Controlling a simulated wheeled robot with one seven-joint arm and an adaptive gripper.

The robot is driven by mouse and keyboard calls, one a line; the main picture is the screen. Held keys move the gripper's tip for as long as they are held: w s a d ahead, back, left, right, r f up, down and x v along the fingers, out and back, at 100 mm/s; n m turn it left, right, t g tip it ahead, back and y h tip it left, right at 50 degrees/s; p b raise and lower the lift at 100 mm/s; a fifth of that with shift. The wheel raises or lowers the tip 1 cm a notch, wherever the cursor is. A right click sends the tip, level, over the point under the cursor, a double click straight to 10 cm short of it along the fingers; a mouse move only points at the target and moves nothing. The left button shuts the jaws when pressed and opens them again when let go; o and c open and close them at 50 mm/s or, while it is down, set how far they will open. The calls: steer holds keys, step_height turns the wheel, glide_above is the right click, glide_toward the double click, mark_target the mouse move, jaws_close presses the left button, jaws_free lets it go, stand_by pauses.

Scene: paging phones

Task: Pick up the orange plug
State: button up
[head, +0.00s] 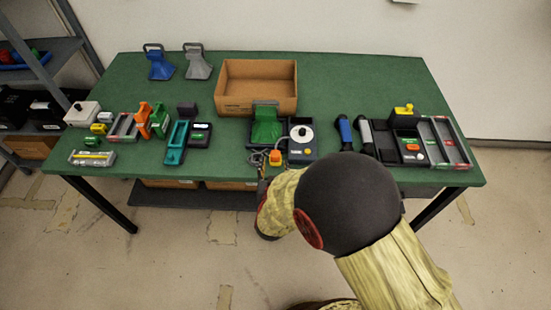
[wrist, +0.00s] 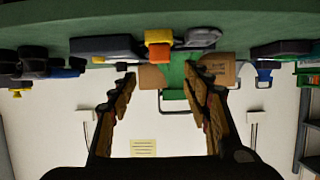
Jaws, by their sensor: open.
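The orange plug (head: 275,158) is a small orange block near the front edge of the green table, in front of the green holder. In the wrist view, which shows the scene upside down, the orange plug (wrist: 159,50) has a yellow part and appears beyond my fingertips, between their lines. My gripper (wrist: 160,78) is open, with nothing between its fingers. In the head view my gripper (head: 264,186) is at the table's front edge, just in front of the plug, and largely hidden by my own arm.
A dark box with a white disc (head: 301,140) stands right of the plug, and the green holder (head: 266,126) stands behind it. Cables (head: 257,158) lie at its left. An open cardboard box (head: 257,86) is farther back. The table (head: 340,80) is clear at back right.

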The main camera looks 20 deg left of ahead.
mark_target(275, 154)
steer(key=b+x, duration=0.1)
steer(key=x, duration=0.1)
steer(key=b+x, duration=0.1)
steer(key=x, duration=0.2)
steer(key=shift+w+a+f, duration=0.1)
steer(key=shift+w+f, duration=0.05)
steer(key=shift+f, duration=0.25)
steer(key=shift+w+a+f, duration=0.1)
steer(key=shift+w+a, duration=0.05)
steer(key=shift+w, duration=0.35)
steer(key=shift+c, duration=0.8)
jaws_close()
